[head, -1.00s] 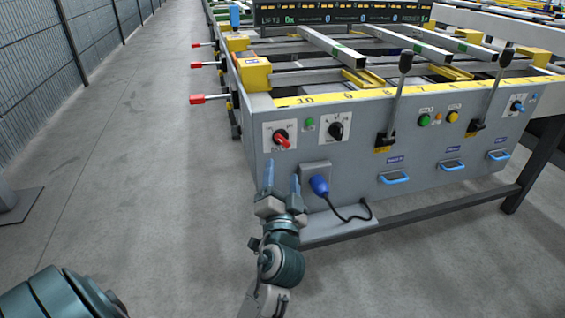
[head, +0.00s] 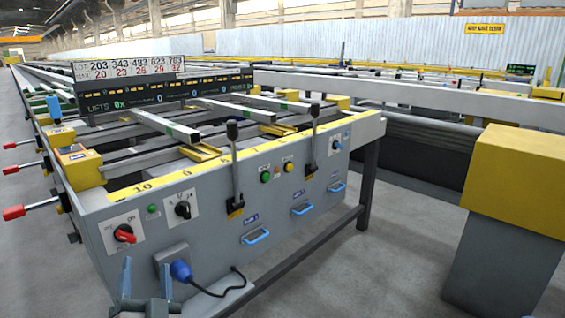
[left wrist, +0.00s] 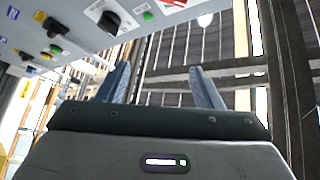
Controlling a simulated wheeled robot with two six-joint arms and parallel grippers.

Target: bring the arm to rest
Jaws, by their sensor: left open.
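My left gripper (head: 146,285) shows at the bottom edge of the head view, in front of the left part of the runout table's grey front panel (head: 225,222). Its two blue fingers stand apart with nothing between them. In the left wrist view the fingers (left wrist: 160,88) are also spread and empty, with the grey panel at the upper left. The rest of the left arm is below the head view. My right gripper is not in view.
The panel carries a red switch (head: 124,234), a black knob (head: 183,209), a blue plug (head: 181,271) with a cable, two upright levers and blue handles. Red-tipped handles (head: 14,212) stick out at the left. A yellow-topped grey post (head: 500,258) stands at the right.

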